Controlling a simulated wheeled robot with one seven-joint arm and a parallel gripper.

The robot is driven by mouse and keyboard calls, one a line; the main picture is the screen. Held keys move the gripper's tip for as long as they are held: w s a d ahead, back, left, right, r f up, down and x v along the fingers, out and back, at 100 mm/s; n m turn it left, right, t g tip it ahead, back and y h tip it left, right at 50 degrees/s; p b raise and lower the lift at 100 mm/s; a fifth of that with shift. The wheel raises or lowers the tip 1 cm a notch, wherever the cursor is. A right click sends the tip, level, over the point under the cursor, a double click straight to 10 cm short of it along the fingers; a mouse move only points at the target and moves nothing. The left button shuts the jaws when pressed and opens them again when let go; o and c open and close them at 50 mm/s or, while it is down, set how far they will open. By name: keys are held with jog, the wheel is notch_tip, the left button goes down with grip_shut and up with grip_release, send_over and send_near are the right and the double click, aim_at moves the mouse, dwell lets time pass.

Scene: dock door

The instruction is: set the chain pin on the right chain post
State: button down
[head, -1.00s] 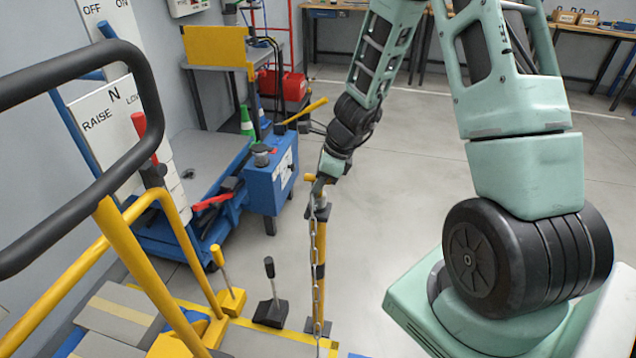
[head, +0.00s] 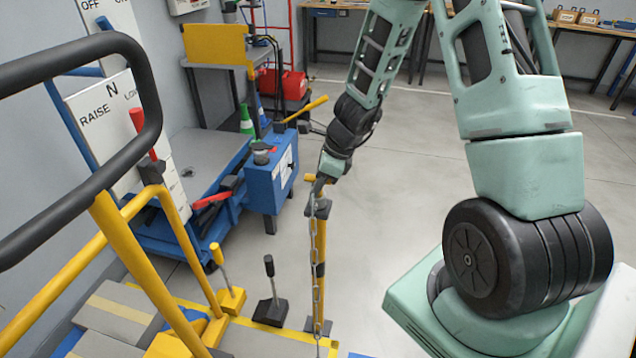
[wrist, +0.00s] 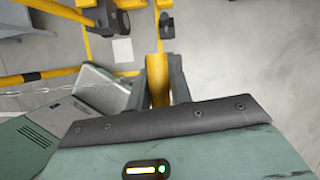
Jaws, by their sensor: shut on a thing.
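My gripper (head: 318,190) is at the top of a yellow and black chain post (head: 319,246), near the middle of the head view. It is shut on the chain pin, whose yellow part (wrist: 158,88) shows between the two dark fingers in the wrist view. A bit of yellow also shows beside the fingers in the head view. A grey chain (head: 315,262) hangs from near the gripper down in front of the post. The pin's lower end is hidden, and I cannot tell whether it is in the post or just above it.
A black-knobbed lever (head: 271,290) and a yellow lever (head: 229,285) stand left of the post's foot. Yellow rails and a black hoop (head: 155,95) fill the near left. A blue cart (head: 265,185) stands behind. The floor right of the post is clear.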

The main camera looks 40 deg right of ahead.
jog(key=shift+f, duration=0.15)
jog(key=c, duration=1.5)
grip_release()
jog(key=shift+c, duration=0.2)
jog(key=p+v, duration=0.8)
jog(key=v, duration=0.3)
